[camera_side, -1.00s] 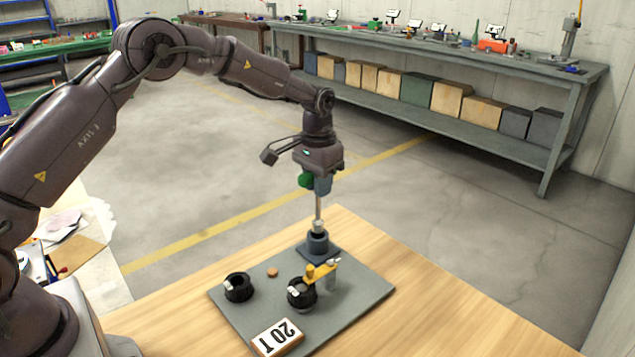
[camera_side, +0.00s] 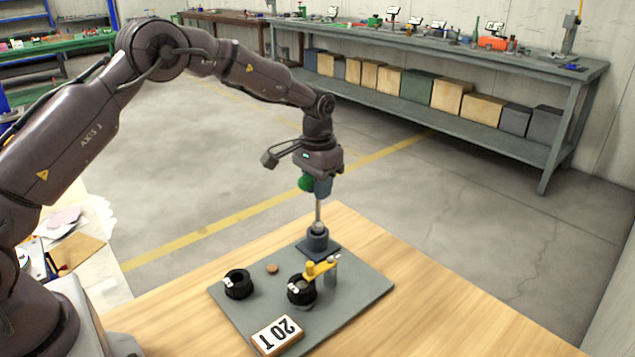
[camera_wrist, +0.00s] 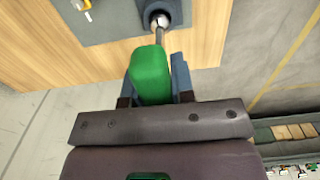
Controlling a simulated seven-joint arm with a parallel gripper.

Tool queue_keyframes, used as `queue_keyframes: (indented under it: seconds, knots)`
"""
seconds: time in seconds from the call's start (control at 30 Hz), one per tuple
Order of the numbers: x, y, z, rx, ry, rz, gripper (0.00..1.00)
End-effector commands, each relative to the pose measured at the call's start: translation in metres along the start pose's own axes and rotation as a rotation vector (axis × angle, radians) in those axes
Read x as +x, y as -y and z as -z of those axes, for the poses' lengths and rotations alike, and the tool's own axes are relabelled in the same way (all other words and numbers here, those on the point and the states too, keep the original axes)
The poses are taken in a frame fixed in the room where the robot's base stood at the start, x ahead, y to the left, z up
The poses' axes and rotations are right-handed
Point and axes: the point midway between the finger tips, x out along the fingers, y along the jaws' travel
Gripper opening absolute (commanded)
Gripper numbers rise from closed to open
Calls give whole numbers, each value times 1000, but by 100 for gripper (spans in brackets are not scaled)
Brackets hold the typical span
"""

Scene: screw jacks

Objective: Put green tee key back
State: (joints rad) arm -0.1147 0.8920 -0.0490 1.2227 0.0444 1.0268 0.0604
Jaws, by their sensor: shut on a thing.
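My gripper (camera_side: 317,187) is shut on the green handle of the tee key (camera_side: 306,183). The green handle fills the space between the fingers in the wrist view (camera_wrist: 151,75). The key's metal shaft (camera_side: 318,212) points straight down. Its lower end is at the mouth of the dark round holder (camera_side: 317,240) at the back of the grey plate. The wrist view shows the shaft tip at the holder's opening (camera_wrist: 157,18). How deep the tip sits inside is hidden.
Bare wooden table (camera_side: 420,290) lies to the right.

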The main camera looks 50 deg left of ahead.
Motion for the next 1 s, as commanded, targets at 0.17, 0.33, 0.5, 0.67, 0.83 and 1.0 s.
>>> queue_keyframes:
  seconds: [0.17,0.33,0.5,0.67,0.83,1.0]
  knots:
    - [4,0,0,0,0,0,0]
    - [9,0,0,0,0,0,0]
    - [13,0,0,0,0,0,0]
    - [17,0,0,0,0,0,0]
    - [21,0,0,0,0,0,0]
    - [26,0,0,0,0,0,0]
